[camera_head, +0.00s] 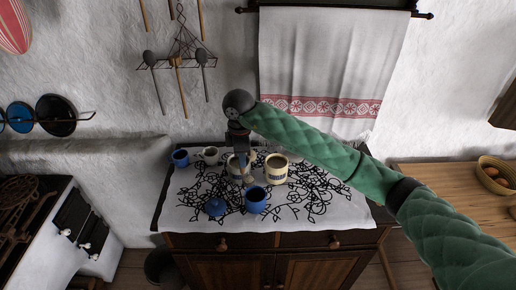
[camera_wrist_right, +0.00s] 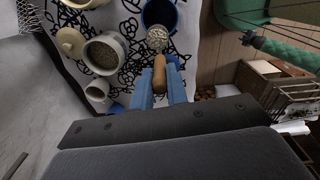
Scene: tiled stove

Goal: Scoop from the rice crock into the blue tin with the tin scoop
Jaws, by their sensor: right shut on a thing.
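My right gripper (camera_wrist_right: 160,84) is shut on the wooden handle of the tin scoop (camera_wrist_right: 157,40). The scoop's bowl looks pale and speckled, as if it holds grains, and lies near the rim of the blue tin (camera_wrist_right: 158,12). The tin stands open at the cloth's front in the head view (camera_head: 256,205). The rice crock (camera_wrist_right: 117,63), pale, open and with grains inside, is left of the scoop in the wrist view. In the head view my right gripper (camera_head: 239,156) is above the pots, and the scoop is hard to make out. My left gripper is out of view.
A beige lid (camera_wrist_right: 70,42) lies beside the rice crock. The cloth's right side is clear.

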